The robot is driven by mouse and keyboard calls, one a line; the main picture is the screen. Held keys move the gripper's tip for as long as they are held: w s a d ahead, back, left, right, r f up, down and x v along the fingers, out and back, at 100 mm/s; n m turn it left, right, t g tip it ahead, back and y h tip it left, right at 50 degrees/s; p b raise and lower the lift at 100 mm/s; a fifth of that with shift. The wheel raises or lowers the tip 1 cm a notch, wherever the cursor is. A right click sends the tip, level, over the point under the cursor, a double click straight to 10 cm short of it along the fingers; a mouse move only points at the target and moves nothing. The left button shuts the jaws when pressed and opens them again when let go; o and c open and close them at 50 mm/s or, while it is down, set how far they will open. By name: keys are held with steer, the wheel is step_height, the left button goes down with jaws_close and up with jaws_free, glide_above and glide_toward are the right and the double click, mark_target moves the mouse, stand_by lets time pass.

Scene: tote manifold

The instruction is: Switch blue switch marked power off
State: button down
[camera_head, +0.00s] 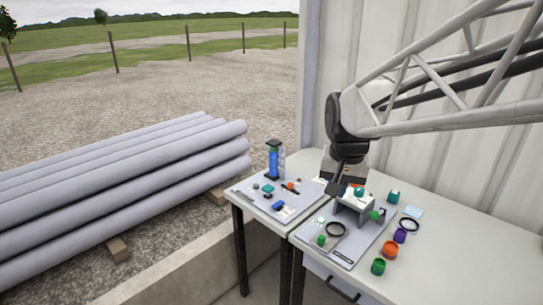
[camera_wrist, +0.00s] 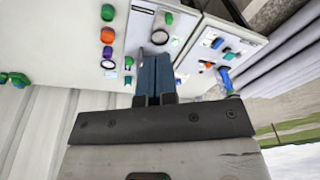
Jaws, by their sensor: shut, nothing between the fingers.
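A small blue part (camera_head: 278,206) lies on the grey panel on the left table in the head view. A blue part also shows on that panel in the wrist view (camera_wrist: 217,43). It looks like the blue switch, but no power marking is legible and its position cannot be told. My gripper (camera_head: 334,188) is above the other table, near the far end of its grey panel and to the right of the blue part. In the wrist view my gripper (camera_wrist: 155,75) has its fingers together and empty, with panel behind them.
A tall blue cylinder (camera_head: 273,160) stands at the back of the left panel. The near panel (camera_head: 321,255) bears a grey bracket (camera_head: 354,209), a black ring (camera_head: 336,229) and green knobs. An orange cup (camera_head: 390,249), a green cup (camera_head: 378,266) and a purple one (camera_head: 400,235) stand right of it.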

steer(key=w+a+f+m, duration=0.1)
steer(key=w+a, duration=0.1)
steer(key=w, duration=0.8)
steer(key=m+g, duration=0.2)
steer(key=m, duration=0.3)
glide_above(281, 202)
step_height(281, 202, down, 16)
steer(key=shift+a+f, duration=0.15)
steer(key=shift+f, duration=0.05)
steer(key=shift+f, duration=0.15)
step_height(281, 202, down, 14)
steer(key=shift+r, duration=0.1)
